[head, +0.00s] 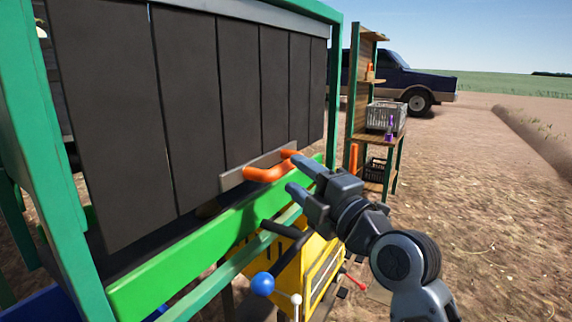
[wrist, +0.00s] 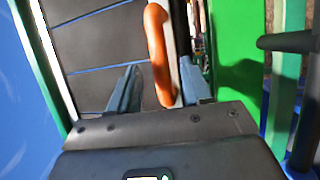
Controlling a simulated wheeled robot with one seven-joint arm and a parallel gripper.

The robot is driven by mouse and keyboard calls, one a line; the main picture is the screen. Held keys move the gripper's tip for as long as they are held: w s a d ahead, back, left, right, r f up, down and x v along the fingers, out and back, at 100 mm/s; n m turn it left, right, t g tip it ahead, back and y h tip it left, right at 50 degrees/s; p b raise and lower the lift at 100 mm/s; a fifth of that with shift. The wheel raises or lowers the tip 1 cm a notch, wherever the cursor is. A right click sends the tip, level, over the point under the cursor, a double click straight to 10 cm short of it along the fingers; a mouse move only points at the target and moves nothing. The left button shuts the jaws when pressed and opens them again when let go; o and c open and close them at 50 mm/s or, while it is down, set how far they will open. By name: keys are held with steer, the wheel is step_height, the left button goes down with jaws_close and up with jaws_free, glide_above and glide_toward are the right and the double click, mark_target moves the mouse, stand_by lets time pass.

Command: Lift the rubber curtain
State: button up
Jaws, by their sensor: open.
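The rubber curtain (head: 190,95) hangs as several dark vertical strips from a grey bar in the green frame. Near its lower right edge is a metal plate with an orange handle (head: 270,172). My gripper (head: 297,174) is open at the right end of the handle, pointing at it. In the wrist view the orange handle (wrist: 159,50) runs between the two fingers (wrist: 160,90), nearer the right one. Dark strips of the curtain (wrist: 100,45) show behind. I cannot tell whether the fingers touch the handle.
A green rail (head: 170,265) runs below the curtain. Under it are a yellow machine (head: 312,278) and a lever with a blue knob (head: 262,284). A wooden shelf (head: 372,138) with a crate (head: 386,116) and a truck (head: 425,82) stand behind. Open ground lies to the right.

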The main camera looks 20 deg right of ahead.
mark_target(290, 170)
steer(key=shift+p+x, duration=0.45)
steer(key=shift+x, duration=1.9)
jaws_close()
